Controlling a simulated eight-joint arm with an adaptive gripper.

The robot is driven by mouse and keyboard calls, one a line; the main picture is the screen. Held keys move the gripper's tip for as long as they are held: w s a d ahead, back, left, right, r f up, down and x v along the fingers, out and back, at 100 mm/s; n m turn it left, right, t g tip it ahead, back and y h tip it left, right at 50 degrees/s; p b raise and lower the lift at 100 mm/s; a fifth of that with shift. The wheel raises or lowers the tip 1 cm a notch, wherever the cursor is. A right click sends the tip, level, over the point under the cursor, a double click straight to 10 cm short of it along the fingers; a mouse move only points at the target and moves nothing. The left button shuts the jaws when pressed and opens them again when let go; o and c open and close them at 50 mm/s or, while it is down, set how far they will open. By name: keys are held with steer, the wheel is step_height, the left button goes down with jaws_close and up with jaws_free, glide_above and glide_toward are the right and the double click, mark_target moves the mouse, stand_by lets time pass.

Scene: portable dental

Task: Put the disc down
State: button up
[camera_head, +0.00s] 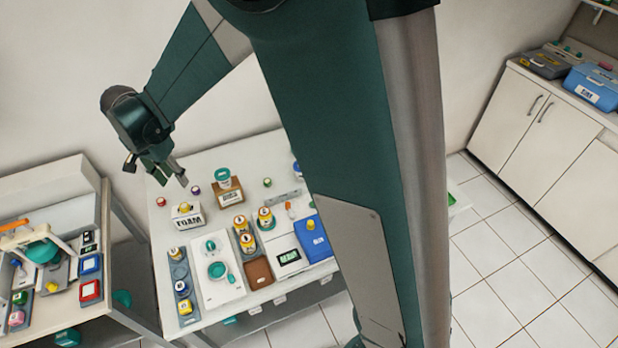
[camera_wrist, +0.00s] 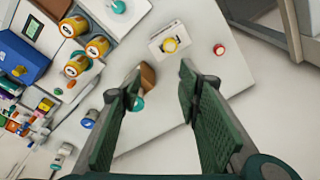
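My gripper (camera_head: 170,180) is raised above the back left part of the white table in the head view. In the wrist view its two green fingers (camera_wrist: 160,80) stand wide apart, with nothing visible held between them. No loose disc can be made out for certain. A brown block (camera_head: 229,190) with a white label, perhaps reading "DISCS", stands on the table right of my gripper. A teal round piece (camera_head: 222,174) is at its top. In the wrist view the brown block (camera_wrist: 148,76) and a teal piece (camera_wrist: 138,104) are partly hidden by the left finger.
A white FOAM box (camera_head: 187,216) with a yellow top stands below my gripper. Small red (camera_head: 161,202) and purple knobs are nearby. Yellow-topped jars (camera_head: 240,222), a white tray (camera_head: 212,290) and a blue case (camera_head: 313,240) crowd the front. A second table (camera_head: 75,318) stands left.

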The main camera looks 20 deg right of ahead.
steer(key=s+d+r+n+t+y, duration=0.1)
steer(key=s+d+r+n, duration=0.1)
steer(key=s+d+r, duration=0.6)
steer(key=s+d+r+n+t, duration=0.15)
steer(key=s+d+r, duration=0.35)
steer(key=d, duration=0.6)
steer(key=s+d+r+n+t, duration=0.1)
steer(key=s+d+n+t, duration=0.2)
steer(key=s+d, duration=1)
steer(key=shift+s+d+n, duration=0.15)
steer(key=shift+s+n, duration=0.8)
steer(key=shift+s, duration=0.75)
step_height(320, 180, down, 6)
steer(key=b, duration=0.5)
steer(key=shift+r+b, duration=0.25)
steer(key=shift+b, duration=0.05)
